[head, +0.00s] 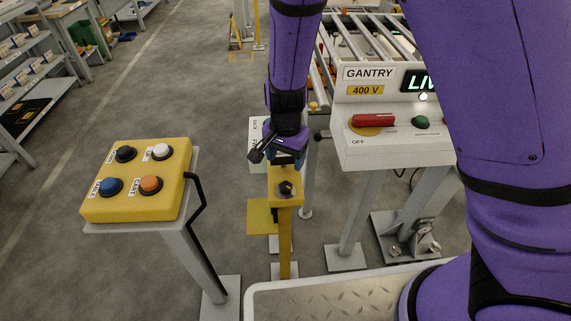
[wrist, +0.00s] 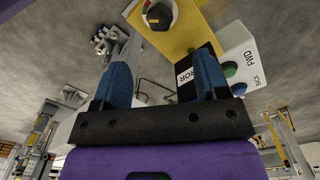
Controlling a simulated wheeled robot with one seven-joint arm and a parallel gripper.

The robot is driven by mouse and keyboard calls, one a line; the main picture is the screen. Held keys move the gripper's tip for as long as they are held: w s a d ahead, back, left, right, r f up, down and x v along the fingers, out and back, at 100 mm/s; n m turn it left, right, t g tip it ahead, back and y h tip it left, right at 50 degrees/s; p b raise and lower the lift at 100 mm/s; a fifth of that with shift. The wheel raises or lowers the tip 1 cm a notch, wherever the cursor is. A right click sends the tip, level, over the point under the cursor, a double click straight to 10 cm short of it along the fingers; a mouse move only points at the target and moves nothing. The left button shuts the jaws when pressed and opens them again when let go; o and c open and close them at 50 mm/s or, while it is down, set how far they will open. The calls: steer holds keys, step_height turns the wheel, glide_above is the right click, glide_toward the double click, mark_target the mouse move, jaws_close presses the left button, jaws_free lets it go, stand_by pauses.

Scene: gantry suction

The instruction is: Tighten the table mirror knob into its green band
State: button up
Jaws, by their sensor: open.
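A black knob (head: 286,188) sits on the face of a yellow post (head: 285,225) in the head view. In the wrist view the knob (wrist: 158,14) is at the top edge, partly cut off, on a yellow plate (wrist: 178,40). A white label ending in "ROR" (wrist: 189,90) on a black part is partly hidden by a finger. My gripper (head: 286,160) is just above the knob in the head view, pointing down. In the wrist view my gripper (wrist: 162,78) has its blue fingers wide apart with no knob between them.
A white FWD/BACK button box (wrist: 238,58) stands close beside the yellow plate. The gantry control box (head: 390,135) with a red handle is to the right. A yellow button panel (head: 137,180) stands left. Open floor (head: 190,75) lies behind that panel.

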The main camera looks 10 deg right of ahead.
mark_target(286, 185)
steer(key=shift+r, duration=0.1)
stand_by(0.3)
step_height(286, 185, down, 11)
steer(key=shift+r, duration=0.1)
stand_by(0.5)
steer(key=c, duration=0.9)
